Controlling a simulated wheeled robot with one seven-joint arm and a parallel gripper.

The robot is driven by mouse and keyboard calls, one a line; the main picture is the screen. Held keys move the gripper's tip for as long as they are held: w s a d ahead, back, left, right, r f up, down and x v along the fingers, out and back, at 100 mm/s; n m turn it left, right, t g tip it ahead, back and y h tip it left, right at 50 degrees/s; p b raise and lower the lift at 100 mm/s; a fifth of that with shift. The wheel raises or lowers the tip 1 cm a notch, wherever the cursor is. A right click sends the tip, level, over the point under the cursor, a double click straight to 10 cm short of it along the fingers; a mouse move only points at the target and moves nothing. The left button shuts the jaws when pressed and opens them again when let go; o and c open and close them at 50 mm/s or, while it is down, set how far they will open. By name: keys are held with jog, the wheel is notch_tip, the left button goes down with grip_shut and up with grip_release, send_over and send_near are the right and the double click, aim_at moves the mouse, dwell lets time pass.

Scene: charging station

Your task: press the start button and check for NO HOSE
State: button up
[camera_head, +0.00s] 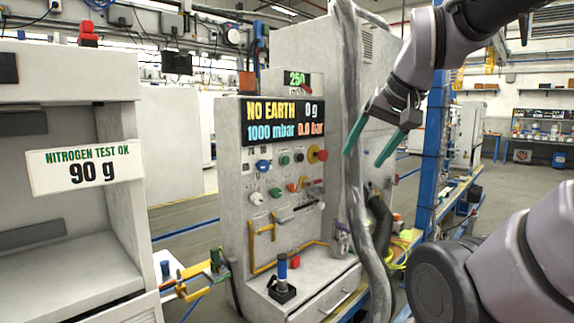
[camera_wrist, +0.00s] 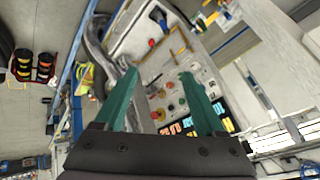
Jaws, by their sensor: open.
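The charging station's grey control panel (camera_head: 236,180) stands in the middle of the head view. Its display (camera_head: 284,122) reads "NO EARTH", "0 g", "1000 mbar" and "0.0 bar", not "NO HOSE". I cannot read which is the start button. My gripper (camera_head: 363,158) is open and empty, with teal fingers pointing down, right of the buttons and apart from them. The wrist view shows the panel (camera_wrist: 195,85) beyond the fingers (camera_wrist: 159,74), tilted.
A thick grey hose (camera_head: 354,95) hangs along the panel's right side, near my fingers. A dark hose (camera_head: 380,228) lies lower right. A black stand with a blue top (camera_head: 282,278) is on the ledge. A left cabinet's sign (camera_head: 88,166) reads "NITROGEN TEST OK 90 g".

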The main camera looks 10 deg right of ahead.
dwell(0.3)
grip_shut()
dwell(1.6)
